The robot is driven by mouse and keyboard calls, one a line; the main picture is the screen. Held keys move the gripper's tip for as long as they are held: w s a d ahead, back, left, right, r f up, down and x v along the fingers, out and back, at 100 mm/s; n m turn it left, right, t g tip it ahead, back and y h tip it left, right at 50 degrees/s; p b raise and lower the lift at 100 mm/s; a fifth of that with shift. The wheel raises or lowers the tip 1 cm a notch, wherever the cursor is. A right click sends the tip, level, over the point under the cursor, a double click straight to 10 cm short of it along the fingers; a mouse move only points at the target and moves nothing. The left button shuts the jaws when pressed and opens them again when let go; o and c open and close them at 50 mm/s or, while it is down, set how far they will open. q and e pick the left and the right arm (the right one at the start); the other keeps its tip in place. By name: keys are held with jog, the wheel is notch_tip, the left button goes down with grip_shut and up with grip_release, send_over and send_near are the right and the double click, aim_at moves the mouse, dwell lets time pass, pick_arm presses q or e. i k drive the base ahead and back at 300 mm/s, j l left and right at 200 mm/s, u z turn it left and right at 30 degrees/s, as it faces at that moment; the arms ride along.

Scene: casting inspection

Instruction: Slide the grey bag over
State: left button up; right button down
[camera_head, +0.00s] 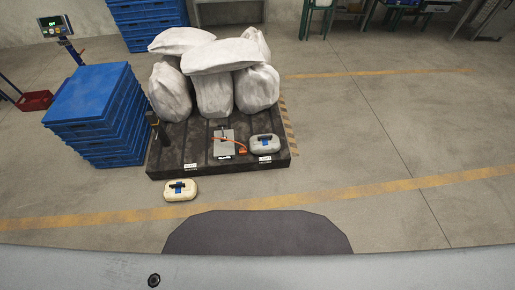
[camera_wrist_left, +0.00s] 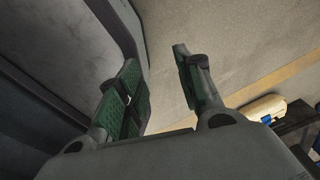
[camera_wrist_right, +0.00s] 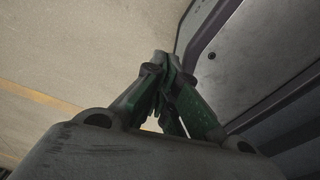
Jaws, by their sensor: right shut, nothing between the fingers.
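The grey bag (camera_head: 264,144) is a small rounded bag with a dark strap and a blue patch. It lies on the right front part of a dark pallet (camera_head: 220,172), near a white label. A similar cream bag (camera_head: 181,190) lies on the floor in front of the pallet, and what looks like it shows at the right of the left wrist view (camera_wrist_left: 264,108). My left gripper (camera_wrist_left: 158,72) is open and empty, away from the bags. My right gripper (camera_wrist_right: 164,62) is shut with nothing in it, over bare floor. Neither gripper shows in the head view.
A grey device (camera_head: 223,143) with an orange cable sits left of the grey bag. Large white sacks (camera_head: 214,92) are piled behind. Stacked blue crates (camera_head: 88,112) stand left of the pallet. A yellow line (camera_head: 350,193) crosses the floor. The floor to the right is clear.

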aim_at(266, 143)
jog(key=i+l+u, duration=0.5)
jog(key=l, duration=0.3)
jog(key=i+l+u, duration=0.25)
jog(key=l, duration=0.2)
